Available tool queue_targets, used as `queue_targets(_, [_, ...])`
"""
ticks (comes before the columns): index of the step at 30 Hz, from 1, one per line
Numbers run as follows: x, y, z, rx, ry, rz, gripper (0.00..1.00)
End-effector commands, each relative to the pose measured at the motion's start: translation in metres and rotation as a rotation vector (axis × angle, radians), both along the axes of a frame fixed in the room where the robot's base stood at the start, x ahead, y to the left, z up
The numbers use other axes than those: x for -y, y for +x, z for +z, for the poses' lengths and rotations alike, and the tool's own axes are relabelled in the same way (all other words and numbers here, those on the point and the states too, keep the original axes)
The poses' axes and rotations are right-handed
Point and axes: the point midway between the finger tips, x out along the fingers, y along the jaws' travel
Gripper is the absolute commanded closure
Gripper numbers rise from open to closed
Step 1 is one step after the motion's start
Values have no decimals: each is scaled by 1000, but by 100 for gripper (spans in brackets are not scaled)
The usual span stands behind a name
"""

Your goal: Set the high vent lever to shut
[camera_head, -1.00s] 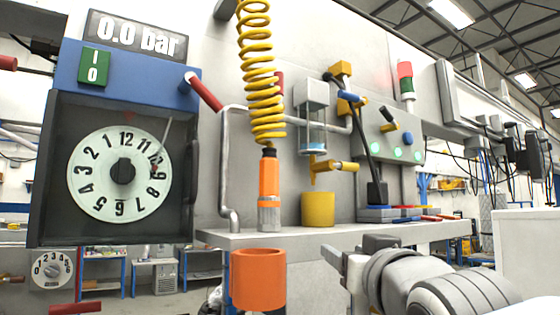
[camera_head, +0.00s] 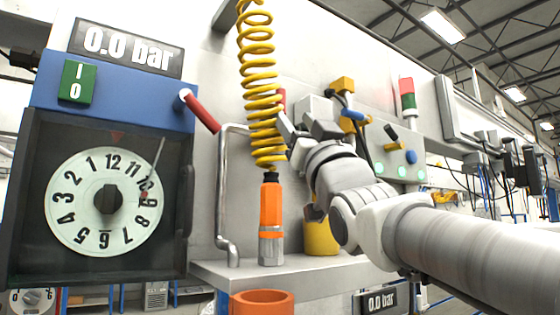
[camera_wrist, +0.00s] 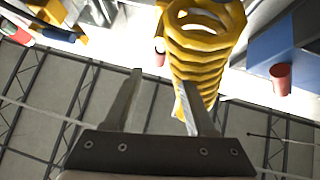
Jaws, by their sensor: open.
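A red-handled lever (camera_head: 201,112) slants down to the right from a white pivot on the blue cabinet side. In the wrist view a red handle (camera_wrist: 280,78) shows at the right beside a blue box. A second red piece (camera_head: 281,97) is partly hidden behind the yellow coil; a small red piece (camera_wrist: 160,57) lies beyond my fingers in the wrist view. No label shows which is the high vent lever. My gripper (camera_head: 298,128) is open, raised just right of the coil. In the wrist view its fingers (camera_wrist: 160,80) are apart, with nothing clearly between them.
The yellow coiled hose (camera_head: 262,75) hangs close to my gripper, overlapping its right finger in the wrist view (camera_wrist: 206,60). An orange tool (camera_head: 270,212) hangs below it. A dial cabinet (camera_head: 35,230) stands left. A shelf (camera_head: 225,272) runs below, with a yellow cup (camera_head: 320,238).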

Motion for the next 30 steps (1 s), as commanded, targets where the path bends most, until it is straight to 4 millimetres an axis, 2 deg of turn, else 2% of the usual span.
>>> queue_targets(1, [-4, 9, 13, -2, -1, 1, 44])
queue_targets(3, [-8, 19, 25, -1, -1, 1, 44])
queue_targets(12, [-22, 51, 58, -1, 0, 0, 44])
queue_targets(18, [-25, 59, 65, -1, 0, 0, 44])
queue_targets(26, [-25, 60, 64, -1, -1, -1, 44])
queue_targets(27, [-25, 60, 64, -1, -1, -1, 46])
queue_targets(30, [-25, 60, 64, -1, -1, -1, 64])
